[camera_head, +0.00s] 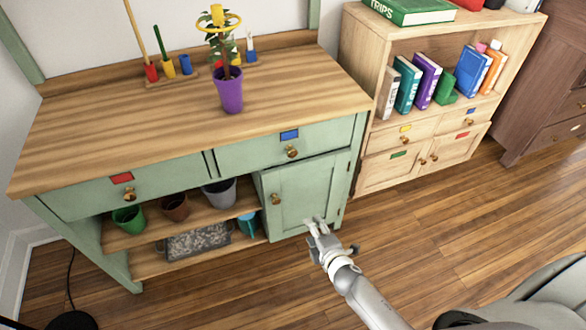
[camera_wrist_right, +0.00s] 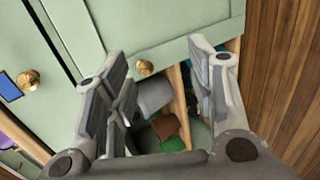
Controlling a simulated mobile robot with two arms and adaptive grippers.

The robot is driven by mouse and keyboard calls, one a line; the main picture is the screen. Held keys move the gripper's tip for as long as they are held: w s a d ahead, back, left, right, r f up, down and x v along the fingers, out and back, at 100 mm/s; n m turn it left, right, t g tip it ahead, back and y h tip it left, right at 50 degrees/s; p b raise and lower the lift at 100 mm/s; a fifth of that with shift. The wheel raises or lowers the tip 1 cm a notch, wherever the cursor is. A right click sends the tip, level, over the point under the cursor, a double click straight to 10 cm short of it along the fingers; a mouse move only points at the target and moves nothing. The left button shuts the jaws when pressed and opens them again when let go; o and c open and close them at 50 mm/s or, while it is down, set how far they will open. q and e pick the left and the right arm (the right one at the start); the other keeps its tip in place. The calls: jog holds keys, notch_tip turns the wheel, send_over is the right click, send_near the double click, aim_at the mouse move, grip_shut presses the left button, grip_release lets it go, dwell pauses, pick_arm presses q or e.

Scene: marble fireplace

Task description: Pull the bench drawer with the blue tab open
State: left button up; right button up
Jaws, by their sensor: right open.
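The green bench drawer with the blue tab (camera_head: 335,137) is shut, its front flush under the wooden top. Its blue tab (camera_head: 289,135) sits above a brass knob (camera_head: 292,152). In the right wrist view the blue tab (camera_wrist_right: 9,87) and knob (camera_wrist_right: 28,79) are at the far left, outside the jaws. My right gripper (camera_head: 317,222) is open and empty, in front of the lower part of the bench door and below the drawer. In the wrist view the door's own knob (camera_wrist_right: 145,67) shows between the fingers (camera_wrist_right: 158,58). My left gripper is out of view.
The bench door (camera_head: 310,190) is shut beneath the drawer. A red-tab drawer (camera_head: 80,192) is left of it; open shelves below hold pots. A purple potted plant (camera_head: 229,95) stands on the top. A bookcase (camera_head: 358,95) stands right. The wooden floor (camera_head: 440,220) is clear ahead.

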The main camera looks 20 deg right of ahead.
jog(key=w+r+n+t+b, duration=0.3)
jog(key=w+r+n, duration=0.15)
jog(key=r, duration=0.35)
jog(key=n+t+b, duration=0.2)
jog(key=n+t, duration=0.1)
send_near(293, 155)
jog(key=w, duration=0.9)
jog(key=shift+r+b, duration=0.15)
jog(key=shift+b, duration=0.25)
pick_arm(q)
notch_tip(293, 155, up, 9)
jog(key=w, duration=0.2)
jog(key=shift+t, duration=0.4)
pick_arm(e)
jog(key=shift+w, duration=0.6)
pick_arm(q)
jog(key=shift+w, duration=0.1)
pick_arm(e)
jog(key=shift+c, duration=0.4)
grip_shut()
